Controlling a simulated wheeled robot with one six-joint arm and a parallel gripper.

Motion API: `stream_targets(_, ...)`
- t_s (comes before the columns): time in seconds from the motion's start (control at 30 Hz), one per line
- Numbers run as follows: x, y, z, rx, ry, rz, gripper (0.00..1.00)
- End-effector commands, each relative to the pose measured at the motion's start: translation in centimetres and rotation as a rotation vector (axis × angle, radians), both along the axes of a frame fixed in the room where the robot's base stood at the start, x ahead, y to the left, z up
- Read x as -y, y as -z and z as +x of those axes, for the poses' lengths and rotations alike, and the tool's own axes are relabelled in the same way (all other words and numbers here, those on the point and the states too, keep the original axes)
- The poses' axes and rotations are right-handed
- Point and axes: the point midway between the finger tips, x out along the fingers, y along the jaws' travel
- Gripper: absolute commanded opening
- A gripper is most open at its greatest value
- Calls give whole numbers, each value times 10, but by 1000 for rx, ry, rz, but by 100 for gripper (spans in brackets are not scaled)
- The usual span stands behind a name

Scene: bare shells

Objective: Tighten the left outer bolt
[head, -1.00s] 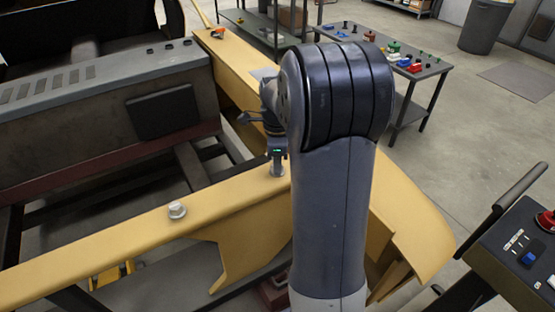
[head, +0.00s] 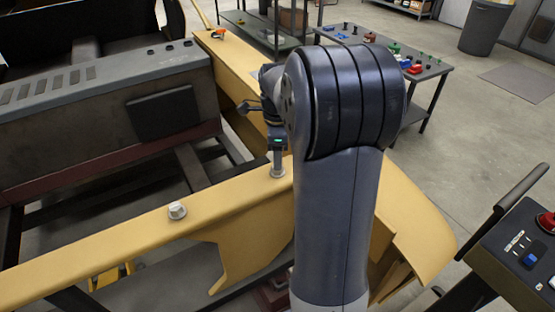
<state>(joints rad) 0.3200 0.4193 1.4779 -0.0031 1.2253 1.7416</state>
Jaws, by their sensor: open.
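A silver hex bolt (head: 177,210) stands upright on the yellow beam (head: 120,235), left of my arm. My gripper (head: 277,146) is farther right over the same beam, pointing down, partly hidden by my own arm. A small green light shows on its dark end. A grey metal cylinder (head: 278,168) stands upright directly below it on the beam; I cannot tell whether they touch. Any bolt under the cylinder is hidden. The jaws are open, though their tips are hard to make out.
A dark grey machine housing (head: 165,95) stands behind the beam on the left. A yellow side beam (head: 232,70) runs back with an orange item (head: 218,33) on it. A workbench (head: 425,75) with coloured parts stands back right. A control panel (head: 520,250) is near right.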

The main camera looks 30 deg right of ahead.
Motion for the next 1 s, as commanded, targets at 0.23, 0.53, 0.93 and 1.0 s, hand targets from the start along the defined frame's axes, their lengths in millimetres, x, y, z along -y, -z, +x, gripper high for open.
stream_targets(0.23,0,-51,0,5,0,-1,52)
stream_targets(0.53,-1,-77,-1,1,0,0,52)
stream_targets(0.93,-1,-73,-1,0,0,0,52)
stream_targets(1.0,-1,-67,-1,-1,0,0,52)
